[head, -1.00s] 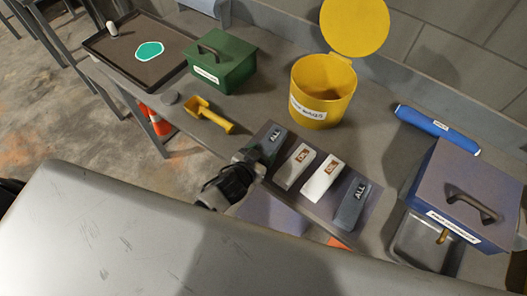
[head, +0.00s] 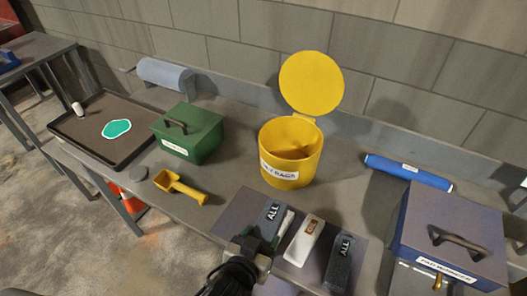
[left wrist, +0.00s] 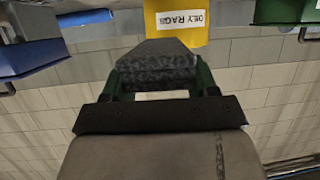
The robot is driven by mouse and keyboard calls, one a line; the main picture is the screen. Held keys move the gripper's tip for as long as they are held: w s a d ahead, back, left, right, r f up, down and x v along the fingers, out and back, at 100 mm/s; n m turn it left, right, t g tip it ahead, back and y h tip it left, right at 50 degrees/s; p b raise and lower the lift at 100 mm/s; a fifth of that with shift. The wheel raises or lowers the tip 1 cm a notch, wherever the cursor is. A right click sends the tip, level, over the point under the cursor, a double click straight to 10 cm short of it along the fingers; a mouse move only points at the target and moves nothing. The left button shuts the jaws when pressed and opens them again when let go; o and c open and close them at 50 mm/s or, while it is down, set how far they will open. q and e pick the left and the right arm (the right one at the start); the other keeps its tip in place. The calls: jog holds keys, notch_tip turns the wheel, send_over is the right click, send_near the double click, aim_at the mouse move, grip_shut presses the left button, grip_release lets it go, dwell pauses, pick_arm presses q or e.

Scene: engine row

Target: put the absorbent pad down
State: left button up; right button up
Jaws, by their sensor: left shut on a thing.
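My left gripper (head: 258,246) is shut on a grey absorbent pad (head: 270,216) marked ALL. In the left wrist view the speckled grey pad (left wrist: 155,62) sits between green fingers. In the head view the held pad partly covers a white pad (head: 287,222) and seems raised above the dark mat (head: 236,207). A second white pad (head: 304,241) with a brown label and a dark grey pad (head: 340,264) marked ALL lie on the mat to the right. A teal puddle (head: 117,129) lies in the dark tray (head: 65,130) at the far left. My right gripper is out of view.
A yellow rag bin (head: 290,165) stands open behind the mat. A green box (head: 192,140) and yellow scoop (head: 181,188) stand between tray and mat. A white bottle (head: 78,109) is in the tray. A blue roll (head: 408,171) and blue-purple box (head: 450,220) are at right.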

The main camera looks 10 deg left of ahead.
pick_arm(q)
jog(key=a+r+n+y, duration=0.3)
jog(key=a+r, duration=0.6)
jog(key=a, duration=0.4)
jog(key=shift+a+t, duration=0.25)
jog(key=shift+t, duration=0.05)
jog(key=d+f+m+h, duration=0.1)
jog(key=d+f, duration=0.2)
jog(key=d, duration=0.1)
jog(key=d+f+m+h, duration=0.1)
jog(key=d+f, duration=0.2)
jog(key=d, duration=0.2)
jog(key=d+f+m+h, duration=0.1)
jog(key=d+f, duration=0.2)
jog(key=d, duration=0.1)
jog(key=shift+s+d, duration=0.1)
jog(key=shift+d, duration=0.25)
jog(key=shift+a, duration=0.1)
